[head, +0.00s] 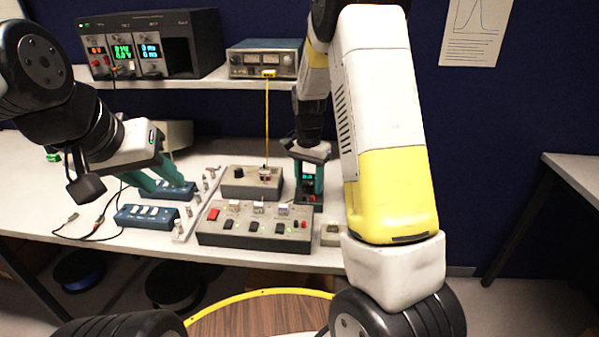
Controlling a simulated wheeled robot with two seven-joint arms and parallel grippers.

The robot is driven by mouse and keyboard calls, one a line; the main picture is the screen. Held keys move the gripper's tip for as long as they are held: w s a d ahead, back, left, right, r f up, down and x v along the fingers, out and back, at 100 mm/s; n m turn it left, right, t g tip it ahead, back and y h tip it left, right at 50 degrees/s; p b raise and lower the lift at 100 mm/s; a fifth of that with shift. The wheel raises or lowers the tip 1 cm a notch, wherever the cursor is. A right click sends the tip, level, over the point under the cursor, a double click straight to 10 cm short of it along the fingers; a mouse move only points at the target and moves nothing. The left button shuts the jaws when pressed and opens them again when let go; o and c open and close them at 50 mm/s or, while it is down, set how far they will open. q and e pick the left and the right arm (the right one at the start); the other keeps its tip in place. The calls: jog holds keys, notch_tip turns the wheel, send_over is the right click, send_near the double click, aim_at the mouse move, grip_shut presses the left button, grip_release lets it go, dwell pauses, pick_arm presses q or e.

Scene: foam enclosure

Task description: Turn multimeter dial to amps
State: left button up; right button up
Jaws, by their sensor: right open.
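A small dark device with blue and red marks (308,183), which may be the multimeter, stands at the back of the bench, right of the grey boxes. My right gripper (308,190) points down over it, with its teal fingers open, one on each side. The gripper and arm hide much of the device, so its dial cannot be made out and contact cannot be told. My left gripper (170,187) is open and empty, with its teal fingers apart above a blue power strip (163,191) at the left.
A grey control box (255,240) with switches stands at the front, with a smaller grey box (245,188) behind it. A second blue strip (146,215) and cables lie left. A shelf above holds a power supply (150,45) and another instrument (265,58) with a yellow cable (267,115).

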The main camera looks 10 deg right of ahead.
aim_at(308, 186)
notch_tip(308, 186, up, 8)
jog(key=shift+w+a+f, duration=0.1)
jog(key=shift+f, duration=0.1)
jog(key=shift+r, duration=0.1)
jog(key=s+r+n+t, duration=0.2)
jog(key=s+r+n, duration=0.1)
jog(key=s, duration=0.5)
jog(key=s+a+r+n+t+y, duration=0.1)
jog(key=s+r+n+t, duration=0.1)
jog(key=s+r, duration=0.4)
jog(key=s+r+n+t+y, duration=0.1)
jog(key=s+r+n, duration=0.3)
jog(key=s, duration=0.6)
jog(key=shift+s+a+r+t, duration=0.3)
jog(key=shift+r+t, duration=0.25)
jog(key=shift+t, duration=0.15)
